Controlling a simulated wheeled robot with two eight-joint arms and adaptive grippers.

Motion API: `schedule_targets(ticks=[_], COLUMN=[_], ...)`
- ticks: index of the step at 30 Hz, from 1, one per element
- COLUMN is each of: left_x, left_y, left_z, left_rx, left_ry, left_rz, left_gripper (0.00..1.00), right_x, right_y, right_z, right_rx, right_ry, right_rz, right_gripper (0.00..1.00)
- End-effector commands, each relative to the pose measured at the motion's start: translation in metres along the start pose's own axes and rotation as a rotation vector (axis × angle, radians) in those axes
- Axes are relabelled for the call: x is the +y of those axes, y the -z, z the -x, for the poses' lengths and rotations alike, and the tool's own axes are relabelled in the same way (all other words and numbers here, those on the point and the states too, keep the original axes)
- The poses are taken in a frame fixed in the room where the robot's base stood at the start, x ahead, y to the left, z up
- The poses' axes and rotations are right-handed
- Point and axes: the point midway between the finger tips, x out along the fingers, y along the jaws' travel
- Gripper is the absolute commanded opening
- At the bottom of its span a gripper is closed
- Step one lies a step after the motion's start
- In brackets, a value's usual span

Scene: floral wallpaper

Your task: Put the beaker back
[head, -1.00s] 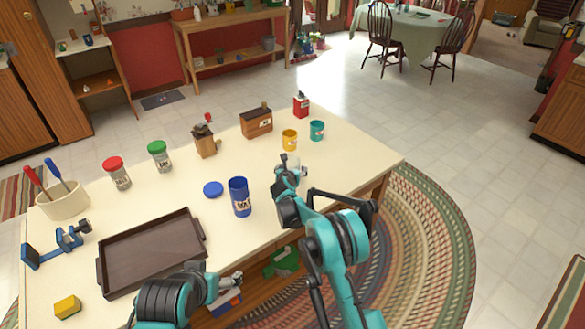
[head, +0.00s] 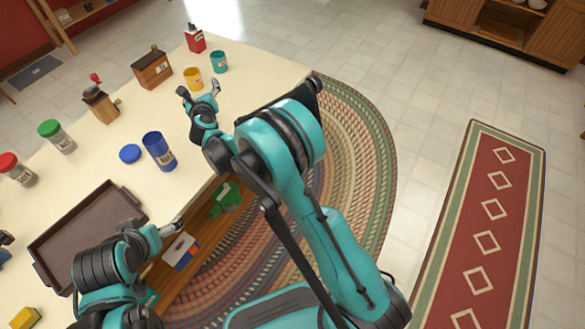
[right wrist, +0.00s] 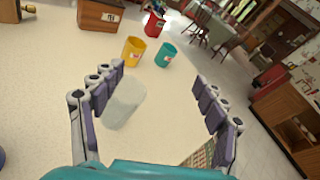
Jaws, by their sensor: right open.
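In the head view my right gripper (head: 199,90) is low over the table, fingers apart, just in front of the yellow cup; the pale beaker cannot be made out there. My left gripper (head: 172,230) is at the table's front edge by the brown tray, its fingers too small to judge.
A yellow cup (head: 193,78) and a teal cup (head: 218,62) stand beyond my right gripper. A blue jar (head: 160,152) and blue lid (head: 130,153) are to its left. A brown tray (head: 85,238), wooden box (head: 152,69) and red tin (head: 195,39) are on the table.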

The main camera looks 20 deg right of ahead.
Motion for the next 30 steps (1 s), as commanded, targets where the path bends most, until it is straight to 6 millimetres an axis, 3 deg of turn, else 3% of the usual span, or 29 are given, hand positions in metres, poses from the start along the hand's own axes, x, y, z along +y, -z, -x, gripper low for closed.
schedule_targets(ticks=[1, 3, 6, 9, 11, 14, 16, 21, 24, 27, 30], left_x=[0.000, 0.000, 0.000, 0.000, 0.000, 0.000, 0.000, 0.000, 0.000, 0.000, 0.000], left_y=[0.000, 0.000, 0.000, 0.000, 0.000, 0.000, 0.000, 0.000, 0.000, 0.000, 0.000], left_z=[0.000, 0.000, 0.000, 0.000, 0.000, 0.000, 0.000, 0.000, 0.000, 0.000, 0.000], left_rx=[0.000, 0.000, 0.000, 0.000, 0.000, 0.000, 0.000, 0.000, 0.000, 0.000, 0.000], left_ry=[0.000, 0.000, 0.000, 0.000, 0.000, 0.000, 0.000, 0.000, 0.000, 0.000, 0.000], left_rz=[0.000, 0.000, 0.000, 0.000, 0.000, 0.000, 0.000, 0.000, 0.000, 0.000, 0.000], left_gripper=[0.86, 0.86, 0.86, 0.86, 0.86, 0.86, 0.86, 0.86, 0.86, 0.86, 0.86], right_x=[-0.021, -0.043, -0.061, -0.069, -0.071, -0.073, -0.077, -0.103, -0.128, -0.150, -0.165], right_y=[-0.035, -0.081, -0.128, -0.150, -0.150, -0.130, -0.102, -0.001, 0.058, 0.102, 0.127], right_z=[0.017, 0.043, 0.088, 0.137, 0.167, 0.216, 0.249, 0.327, 0.365, 0.394, 0.411], right_rx=[-0.071, -0.179, -0.308, -0.405, -0.448, -0.492, -0.504, -0.459, -0.398, -0.335, -0.291], right_ry=[0.000, -0.010, -0.034, -0.074, -0.109, -0.188, -0.263, -0.522, -0.698, -0.853, -0.955], right_rz=[0.119, 0.330, 0.649, 0.977, 1.177, 1.511, 1.741, 2.254, 2.477, 2.622, 2.699], right_gripper=[0.74, 0.74, 0.74, 0.74, 0.74, 0.74, 0.74, 0.74, 0.74, 0.74, 0.74])
